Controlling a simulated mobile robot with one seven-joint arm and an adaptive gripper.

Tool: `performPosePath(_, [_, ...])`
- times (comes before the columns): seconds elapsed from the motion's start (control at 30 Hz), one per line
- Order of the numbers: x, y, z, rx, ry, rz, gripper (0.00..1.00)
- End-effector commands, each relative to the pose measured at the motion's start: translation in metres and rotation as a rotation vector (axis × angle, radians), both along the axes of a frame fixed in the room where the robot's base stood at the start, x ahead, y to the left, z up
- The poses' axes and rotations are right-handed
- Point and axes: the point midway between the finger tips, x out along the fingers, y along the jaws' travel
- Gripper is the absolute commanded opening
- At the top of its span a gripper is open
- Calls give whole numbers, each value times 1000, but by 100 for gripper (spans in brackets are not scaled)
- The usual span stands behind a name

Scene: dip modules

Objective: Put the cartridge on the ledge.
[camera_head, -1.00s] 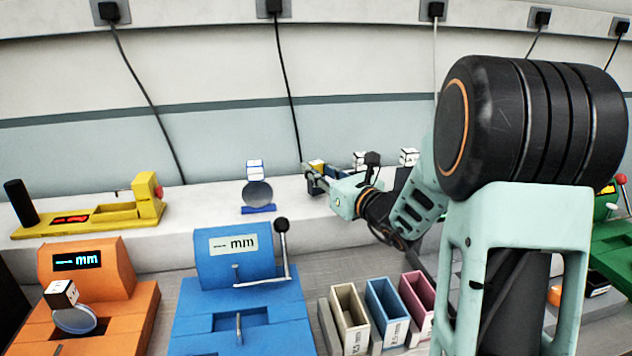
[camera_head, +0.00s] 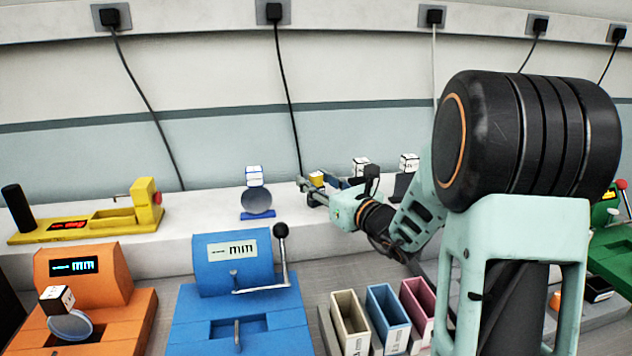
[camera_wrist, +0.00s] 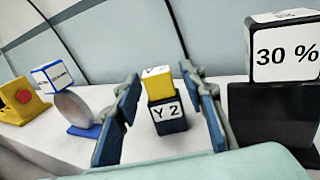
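The cartridge (camera_wrist: 167,115) is a small dark block with a yellow top and a white label reading "Y 2". In the wrist view it stands upright on the white ledge (camera_wrist: 75,150), between my fingers, with a gap on each side. My gripper (camera_wrist: 160,74) is open around it. In the head view, the cartridge's yellow top (camera_head: 317,180) shows between the spread fingers of my gripper (camera_head: 316,186) over the ledge (camera_head: 190,215); its lower part is mostly hidden.
A round disc on a blue stand (camera_head: 257,202) is left of my gripper. A dark stand with a "30 %" block (camera_wrist: 283,52) is close on the right. A yellow device (camera_head: 100,218) sits farther left. Beige, blue and pink bins (camera_head: 348,320) stand below.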

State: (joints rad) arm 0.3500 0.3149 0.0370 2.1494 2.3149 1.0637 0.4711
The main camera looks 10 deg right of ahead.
Motion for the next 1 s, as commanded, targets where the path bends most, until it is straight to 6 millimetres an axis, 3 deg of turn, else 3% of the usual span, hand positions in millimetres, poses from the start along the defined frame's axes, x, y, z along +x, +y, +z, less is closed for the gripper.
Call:
performPosePath(0.13, [-15,-7,3,-1,-1,-2,38])
performPosePath(0.4, [-70,-29,3,0,0,-4,38])
performPosePath(0.6, [-100,-41,3,-1,-1,-2,38])
performPosePath(1.0, [-112,-45,2,0,0,1,38])
